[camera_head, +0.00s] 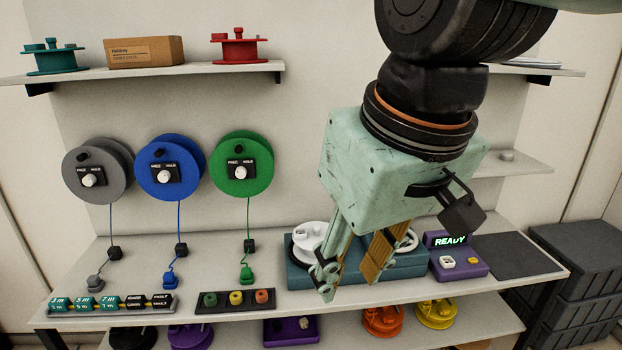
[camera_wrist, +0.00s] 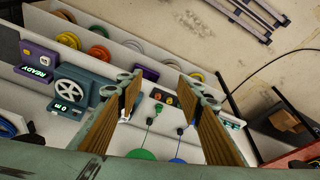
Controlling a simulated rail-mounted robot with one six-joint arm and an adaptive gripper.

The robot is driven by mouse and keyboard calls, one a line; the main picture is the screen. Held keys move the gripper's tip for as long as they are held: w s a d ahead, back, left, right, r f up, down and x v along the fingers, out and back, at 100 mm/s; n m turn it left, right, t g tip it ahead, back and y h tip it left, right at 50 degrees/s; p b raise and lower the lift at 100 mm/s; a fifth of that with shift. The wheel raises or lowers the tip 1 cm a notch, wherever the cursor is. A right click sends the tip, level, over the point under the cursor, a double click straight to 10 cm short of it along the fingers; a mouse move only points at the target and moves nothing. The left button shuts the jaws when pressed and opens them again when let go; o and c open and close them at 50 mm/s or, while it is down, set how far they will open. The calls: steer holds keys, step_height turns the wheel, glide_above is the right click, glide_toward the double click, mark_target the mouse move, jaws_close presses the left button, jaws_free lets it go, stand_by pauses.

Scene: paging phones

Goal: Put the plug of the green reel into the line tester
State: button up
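The green reel (camera_head: 240,168) hangs on the back panel, rightmost of three reels. Its cord runs down through a black block (camera_head: 249,245) to the green plug (camera_head: 246,274) on the bench. The plug also shows small in the wrist view (camera_wrist: 158,108), beyond the fingertips. The line tester appears to be the purple box (camera_head: 470,266) with a lit READY display and a white socket (camera_head: 447,262), right of the teal machine. My gripper (camera_head: 348,283) is open and empty, in front of the teal machine, right of the green plug and left of the tester. Its spread fingers show in the wrist view (camera_wrist: 160,92).
The teal machine (camera_head: 300,277) with white wheels stands between plug and tester. A blue plug (camera_head: 169,279) and grey plug (camera_head: 95,282) lie left of the green one. A black tray (camera_head: 234,309) with coloured pieces and a label strip (camera_head: 110,303) line the front edge. A dark mat (camera_head: 515,256) lies right.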

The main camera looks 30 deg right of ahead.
steer(key=w+d+r+m+g+p, duration=0.1)
steer(key=w+d+r+p, duration=0.1)
steer(key=w+d, duration=0.8)
steer(key=w+d+r+g+p, duration=0.1)
steer(key=w+d+p, duration=0.2)
steer(key=w+d, duration=0.7)
steer(key=w+d+f+p, duration=0.1)
steer(key=w+d+f, duration=0.1)
steer(key=w+d, duration=0.3)
steer(key=w+d+f+m+p, duration=0.1)
steer(key=w+d+f, duration=0.1)
steer(key=d, duration=0.5)
steer(key=w+d+f+p, duration=0.1)
steer(key=w+d+f, duration=0.25)
steer(key=d, duration=0.25)
steer(key=s+d+f+p, duration=0.1)
steer(key=d+f, duration=0.5)
steer(key=d, duration=0.3)
steer(key=s+d+f+m+g+p, duration=0.1)
steer(key=d+f, duration=0.4)
steer(key=d, duration=0.4)
steer(key=s+d+f+p, duration=0.1)
steer(key=d+f+p, duration=0.1)
steer(key=d+f, duration=0.4)
steer(key=d, duration=0.3)
steer(key=shift+f+m+g, duration=0.3)
steer(key=shift+m+g, duration=0.1)
